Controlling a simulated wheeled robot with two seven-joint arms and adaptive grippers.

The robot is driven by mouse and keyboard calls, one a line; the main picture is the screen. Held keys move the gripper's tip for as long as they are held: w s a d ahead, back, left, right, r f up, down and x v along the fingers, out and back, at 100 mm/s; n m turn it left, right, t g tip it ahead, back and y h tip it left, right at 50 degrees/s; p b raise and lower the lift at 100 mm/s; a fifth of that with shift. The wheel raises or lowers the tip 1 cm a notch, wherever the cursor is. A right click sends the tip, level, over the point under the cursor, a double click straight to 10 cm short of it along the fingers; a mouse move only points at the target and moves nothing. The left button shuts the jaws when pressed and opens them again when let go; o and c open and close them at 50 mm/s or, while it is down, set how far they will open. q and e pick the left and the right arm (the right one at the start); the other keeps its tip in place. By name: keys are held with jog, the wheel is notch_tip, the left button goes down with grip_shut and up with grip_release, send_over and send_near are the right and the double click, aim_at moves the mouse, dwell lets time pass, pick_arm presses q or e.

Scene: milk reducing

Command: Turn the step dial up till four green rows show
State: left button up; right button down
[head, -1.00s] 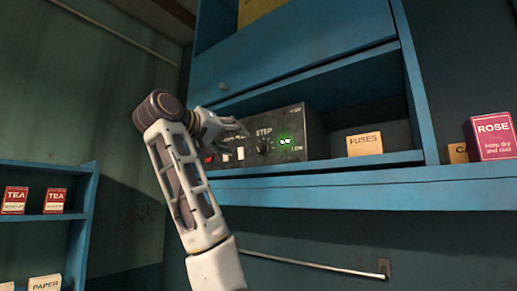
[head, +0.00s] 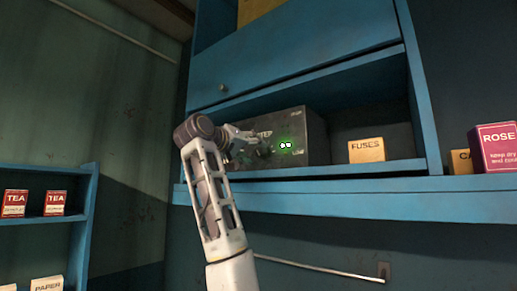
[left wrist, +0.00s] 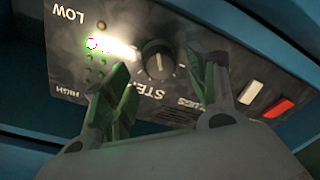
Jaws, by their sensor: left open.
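The dark step box (head: 312,135) sits on the blue shelf. In the left wrist view its panel (left wrist: 195,103) shows upside down, with a black round dial (left wrist: 158,58) beside the word STEP. Near the LOW end one row of lights (left wrist: 92,43) glows bright; the rows toward HIGH look dim green. In the head view the lit pair (head: 285,145) shows green-white. My left gripper (head: 256,142) is in front of the box and hides the dial there. In the left wrist view the open fingers (left wrist: 166,70) stand either side of the dial; I cannot tell whether they touch it. My right gripper is not in view.
A red rocker (left wrist: 278,108) and a pale switch (left wrist: 251,92) sit on the panel beside the right finger. A FUSES box (head: 366,150) stands right of the step box. The shelf board (head: 400,166) runs below; a cupboard front (head: 300,60) is above.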

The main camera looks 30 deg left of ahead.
aim_at(258, 151)
pick_arm(q)
jog(key=shift+w+d+p, duration=0.1)
jog(key=shift+w+p, duration=0.6)
jog(key=shift+w, duration=1.5)
jog(key=c, duration=0.8)
